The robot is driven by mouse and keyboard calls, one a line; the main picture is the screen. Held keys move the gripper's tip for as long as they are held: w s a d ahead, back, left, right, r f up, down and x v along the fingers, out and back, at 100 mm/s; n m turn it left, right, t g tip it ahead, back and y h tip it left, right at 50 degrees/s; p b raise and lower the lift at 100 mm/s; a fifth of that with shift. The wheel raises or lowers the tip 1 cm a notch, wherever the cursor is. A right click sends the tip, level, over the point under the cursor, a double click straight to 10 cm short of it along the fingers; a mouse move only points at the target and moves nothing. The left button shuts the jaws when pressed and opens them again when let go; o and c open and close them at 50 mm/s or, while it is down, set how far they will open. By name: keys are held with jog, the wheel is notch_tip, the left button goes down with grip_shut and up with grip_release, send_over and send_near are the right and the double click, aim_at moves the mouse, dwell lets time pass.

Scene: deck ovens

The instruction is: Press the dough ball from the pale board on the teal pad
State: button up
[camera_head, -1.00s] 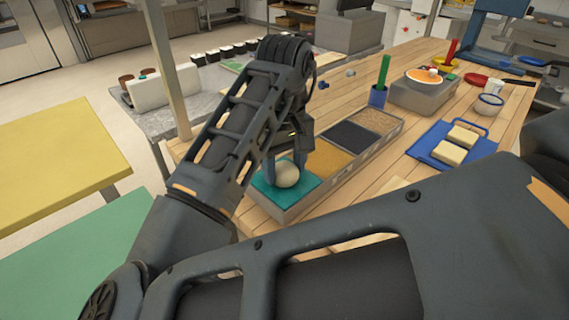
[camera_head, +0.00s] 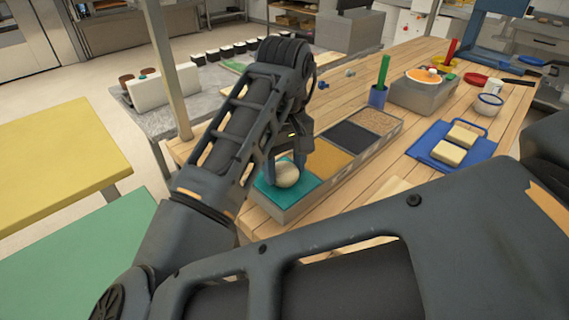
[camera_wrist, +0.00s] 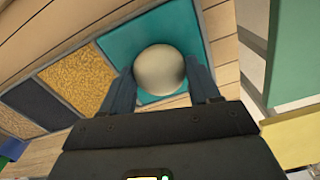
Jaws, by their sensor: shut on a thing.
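The dough ball (camera_head: 288,174) is round and cream-coloured. My gripper (camera_head: 284,163) is shut on it, with one finger on each side, over the teal pad (camera_head: 270,192). The wrist view also shows the dough ball (camera_wrist: 160,69) between my two fingers, with the teal pad (camera_wrist: 120,46) around and behind it. The ball appears to be at or very near the pad's surface; I cannot tell whether it touches. My fingers partly hide the ball's sides. I cannot make out the pale board for certain.
The teal pad is the near end of a row with a tan pad (camera_head: 328,158), a dark pad (camera_head: 350,136) and a speckled pad (camera_head: 374,122). A blue tray (camera_head: 427,148) with two pale blocks lies right. A green stick (camera_head: 384,70) stands in a blue cup behind.

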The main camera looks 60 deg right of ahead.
jog(key=shift+f, duration=0.1)
dwell(0.5)
notch_tip(320, 180, up, 8)
jog(key=p, duration=0.8)
